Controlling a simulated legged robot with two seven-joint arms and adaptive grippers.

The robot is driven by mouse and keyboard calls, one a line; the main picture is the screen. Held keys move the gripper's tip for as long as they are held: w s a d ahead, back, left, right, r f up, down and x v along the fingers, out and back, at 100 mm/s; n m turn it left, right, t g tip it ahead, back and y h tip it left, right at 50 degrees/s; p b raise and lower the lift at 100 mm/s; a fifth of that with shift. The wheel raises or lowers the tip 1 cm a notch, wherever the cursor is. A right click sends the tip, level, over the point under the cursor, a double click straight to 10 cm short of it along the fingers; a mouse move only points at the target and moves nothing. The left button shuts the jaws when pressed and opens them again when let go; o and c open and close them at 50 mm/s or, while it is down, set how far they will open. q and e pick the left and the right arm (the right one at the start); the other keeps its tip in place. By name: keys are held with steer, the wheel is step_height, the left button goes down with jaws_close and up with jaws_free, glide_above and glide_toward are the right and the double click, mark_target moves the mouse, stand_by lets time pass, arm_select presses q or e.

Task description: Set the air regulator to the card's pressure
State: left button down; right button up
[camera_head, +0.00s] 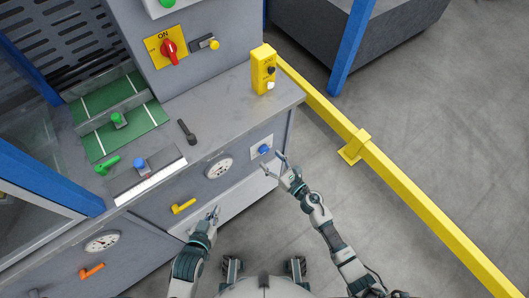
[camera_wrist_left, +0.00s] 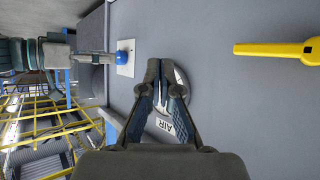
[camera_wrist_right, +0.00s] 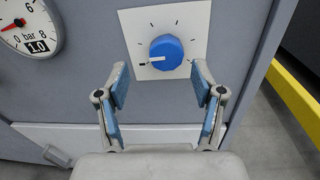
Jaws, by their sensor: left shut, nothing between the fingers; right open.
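The blue regulator knob (camera_wrist_right: 166,52) sits on a white plate (camera_wrist_right: 190,20) with tick marks, its white pointer facing left. My right gripper (camera_wrist_right: 160,80) is open and empty just in front of and below the knob, fingers apart. The knob also shows in the head view (camera_head: 263,150). Left of it is a round gauge (camera_wrist_right: 22,24) in bar, partly cut off, with a small red needle part visible.
A yellow handle (camera_head: 184,206) is on the cabinet front left of the gauge. A second gauge (camera_head: 102,242) and an orange handle (camera_head: 92,271) are farther left. A yellow rail (camera_head: 400,180) runs along the right. A yellow button box (camera_head: 263,68) stands on the cabinet top.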

mark_target(266, 152)
steer(key=w, duration=0.3)
steer(key=shift+a+f, duration=0.1)
steer(key=shift+a, duration=0.3)
steer(key=shift+w, duration=0.15)
steer(key=shift+a, duration=0.6)
steer(key=shift+c, duration=0.9)
steer(key=shift+a, duration=0.1)
steer(key=c, duration=0.8)
steer(key=shift+c, duration=0.8)
steer(key=shift+d, duration=0.35)
arm_select(q)
steer(key=shift+w+d+r+t, duration=0.4)
steer(key=shift+w+d+r, duration=0.05)
steer(key=shift+d, duration=0.25)
arm_select(e)
steer(key=shift+m, duration=0.3)
